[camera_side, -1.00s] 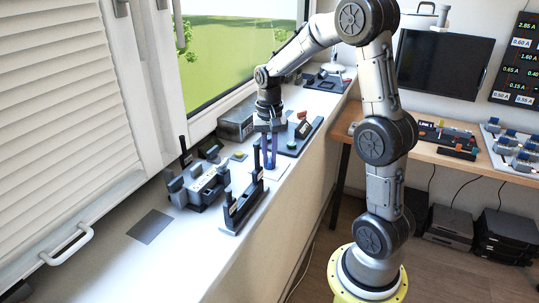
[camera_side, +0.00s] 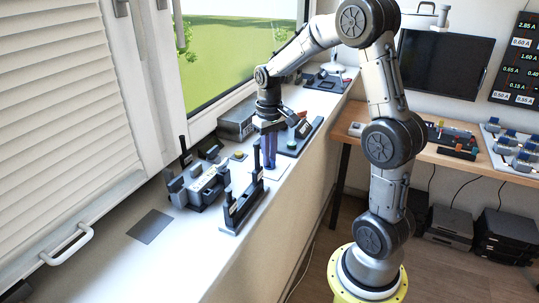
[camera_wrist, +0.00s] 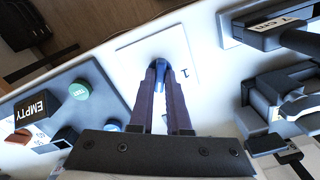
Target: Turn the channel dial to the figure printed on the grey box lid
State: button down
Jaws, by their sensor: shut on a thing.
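The channel dial is a blue knob (camera_wrist: 158,66) on a white plate (camera_wrist: 128,48) on the sill. A figure 1 is printed on the plate, right of the knob in the wrist view. My gripper (camera_wrist: 160,72) points down with its purple-grey fingers shut on the knob; it also shows in the side view (camera_side: 270,166). The fingers hide much of the knob, so I cannot tell where it points. A grey box (camera_side: 237,122) stands by the window behind my gripper in the side view. I cannot read a figure on its lid.
A dark upright rack (camera_side: 243,205) and a grey device (camera_side: 200,186) stand close by on the sill. A flat grey pad (camera_side: 150,227) lies nearer.

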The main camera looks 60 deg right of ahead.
jog(key=n, duration=0.4)
jog(key=shift+r+n, duration=0.1)
jog(key=shift+n, duration=0.2)
jog(key=n, duration=0.4)
jog(key=shift+n, duration=0.3)
jog(key=n, duration=0.4)
jog(key=shift+n, duration=1.9)
jog(key=c, duration=0.9)
grip_release()
notch_tip(320, 180, up, 14)
jog(key=shift+f, duration=0.1)
